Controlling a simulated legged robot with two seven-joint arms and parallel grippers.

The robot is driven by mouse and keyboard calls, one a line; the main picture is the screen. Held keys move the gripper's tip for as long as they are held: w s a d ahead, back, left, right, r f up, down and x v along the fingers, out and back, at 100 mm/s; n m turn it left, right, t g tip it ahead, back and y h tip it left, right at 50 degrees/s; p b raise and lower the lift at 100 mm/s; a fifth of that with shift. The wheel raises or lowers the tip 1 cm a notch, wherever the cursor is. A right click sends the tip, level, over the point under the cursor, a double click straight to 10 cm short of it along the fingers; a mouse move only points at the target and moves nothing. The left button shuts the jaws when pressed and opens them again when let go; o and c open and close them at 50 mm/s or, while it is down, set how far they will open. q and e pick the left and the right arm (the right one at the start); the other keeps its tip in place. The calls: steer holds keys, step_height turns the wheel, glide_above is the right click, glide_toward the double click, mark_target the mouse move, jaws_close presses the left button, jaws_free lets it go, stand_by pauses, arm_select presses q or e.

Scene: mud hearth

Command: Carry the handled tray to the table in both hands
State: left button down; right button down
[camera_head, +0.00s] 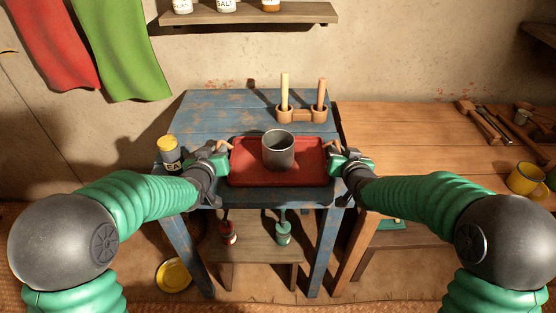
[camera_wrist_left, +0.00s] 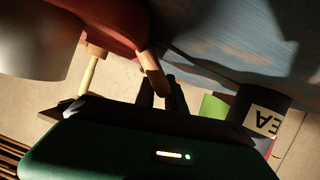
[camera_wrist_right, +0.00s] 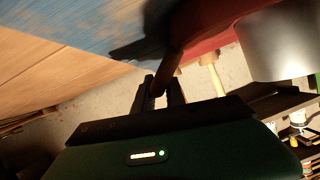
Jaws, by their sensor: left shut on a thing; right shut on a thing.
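The red handled tray (camera_head: 245,170) is in the middle of the head view, level, over the front part of the blue table (camera_head: 205,112). I cannot tell whether it touches the table top. A grey metal cup (camera_head: 278,152) stands upright on it. My left gripper (camera_head: 222,150) is shut on the tray's left handle, whose wooden end also shows in the left wrist view (camera_wrist_left: 152,72). My right gripper (camera_head: 336,156) is shut on the right handle, which also shows in the right wrist view (camera_wrist_right: 168,72).
A wooden bench (camera_head: 420,140) adjoins on the right, with tools and a yellow mug (camera_head: 526,179).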

arm_select(q)
steer(key=shift+a, duration=0.15)
arm_select(e)
steer(key=shift+d, duration=0.15)
